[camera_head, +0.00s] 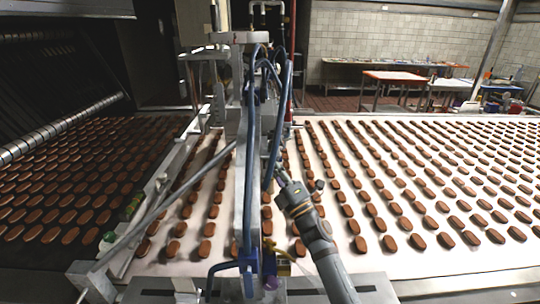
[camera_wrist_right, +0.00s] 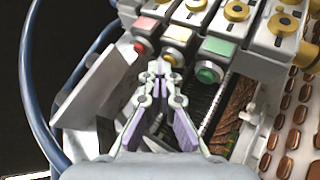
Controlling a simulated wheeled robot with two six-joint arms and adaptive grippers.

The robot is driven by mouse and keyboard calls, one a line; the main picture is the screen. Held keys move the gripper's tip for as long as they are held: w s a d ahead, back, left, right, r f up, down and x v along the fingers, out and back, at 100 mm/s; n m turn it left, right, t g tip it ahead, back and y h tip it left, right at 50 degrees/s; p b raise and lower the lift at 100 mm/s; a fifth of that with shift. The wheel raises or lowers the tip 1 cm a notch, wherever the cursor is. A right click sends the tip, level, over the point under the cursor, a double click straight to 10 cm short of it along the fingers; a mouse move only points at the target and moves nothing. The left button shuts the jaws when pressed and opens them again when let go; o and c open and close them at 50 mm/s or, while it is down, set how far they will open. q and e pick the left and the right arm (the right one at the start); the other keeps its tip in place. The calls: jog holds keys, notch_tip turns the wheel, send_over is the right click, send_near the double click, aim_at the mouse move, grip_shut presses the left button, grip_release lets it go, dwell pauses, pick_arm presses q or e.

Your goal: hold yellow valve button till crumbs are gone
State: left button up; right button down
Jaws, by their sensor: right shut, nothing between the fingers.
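In the right wrist view, a valve block carries a red button (camera_wrist_right: 140,47), a yellow valve button (camera_wrist_right: 174,58) and a green button (camera_wrist_right: 207,72) side by side. My right gripper (camera_wrist_right: 158,69) is shut and empty, its fingertips at the front of the yellow button. I cannot tell whether they touch or press it, as the tips partly cover it. In the head view, my right arm reaches in from the bottom, and its gripper is hard to make out by the machine frame. My left gripper is not in view. I cannot make out any crumbs.
Rows of brown oval biscuits lie on the white conveyor (camera_head: 410,262). A metal frame with blue hoses (camera_head: 251,160) stands across the belt, close to my right arm. Blue hose (camera_wrist_right: 38,110) curves left of the gripper. Work tables (camera_head: 395,77) stand at the back.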

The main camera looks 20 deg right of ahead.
jog(key=shift+s+a, duration=0.2)
jog(key=shift+s, duration=0.6)
jog(key=shift+s, duration=0.1)
jog(key=s, duration=0.2)
jog(key=s+a+p, duration=0.1)
jog(key=s, duration=0.1)
jog(key=shift+s+a+p, duration=0.2)
jog(key=shift+s+p, duration=0.1)
jog(key=shift+f, duration=0.1)
